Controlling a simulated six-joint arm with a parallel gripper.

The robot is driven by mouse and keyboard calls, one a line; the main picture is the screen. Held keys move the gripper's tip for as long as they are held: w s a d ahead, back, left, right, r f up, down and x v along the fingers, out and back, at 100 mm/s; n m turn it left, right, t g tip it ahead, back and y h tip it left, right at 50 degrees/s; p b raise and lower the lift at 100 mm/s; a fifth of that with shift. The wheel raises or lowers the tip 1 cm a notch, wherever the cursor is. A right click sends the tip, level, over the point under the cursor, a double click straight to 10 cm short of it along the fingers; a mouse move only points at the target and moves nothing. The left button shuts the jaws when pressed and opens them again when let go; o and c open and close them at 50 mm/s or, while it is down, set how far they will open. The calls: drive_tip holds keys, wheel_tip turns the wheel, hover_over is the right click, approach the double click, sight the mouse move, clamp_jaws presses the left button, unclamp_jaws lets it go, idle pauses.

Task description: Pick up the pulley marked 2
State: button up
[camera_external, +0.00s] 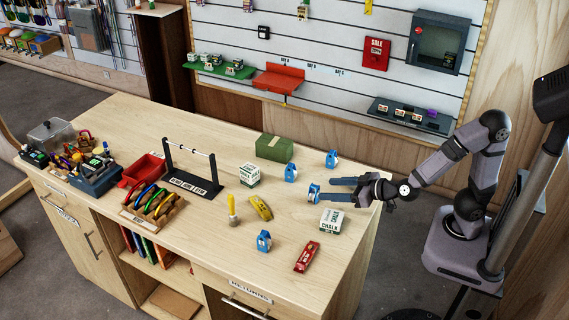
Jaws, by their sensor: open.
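Several small blue-and-white pulleys are on the wooden counter: one at the back (331,159), one left of it (291,172), one toward the front (264,241), and one at my fingertips (313,192). Their markings are too small to read, so I cannot tell which is marked 2. My gripper (327,190) reaches in from the right, low over the counter, with its fingers pointing left. It is open. The pulley at the fingertips is at or just beyond their ends; I cannot tell whether they touch it.
A white-and-green chalk box (332,221) lies close in front of my gripper. A second box (250,175), a green case (274,148), a yellow item (261,208), a brush (233,210) and a red packet (307,256) surround the pulleys. A black rack (196,185) stands left.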

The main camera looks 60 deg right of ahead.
sight(318, 192)
drive_tip(key=shift+f, duration=0.55)
drive_tip(key=shift+w+r+p, duration=0.1)
drive_tip(key=shift+p, duration=0.25)
drive_tip(key=w+p, duration=0.1)
drive_tip(key=p, duration=0.1)
drive_tip(key=shift+p, duration=0.3)
drive_tip(key=shift+w+f+p, duration=0.35)
drive_tip(key=shift+f+p, duration=0.05)
drive_tip(key=shift+p, duration=0.6)
drive_tip(key=shift+f, duration=0.1)
drive_tip(key=shift+w, duration=0.15)
drive_tip(key=shift+p+x, duration=0.5)
drive_tip(key=shift+x, duration=2.05)
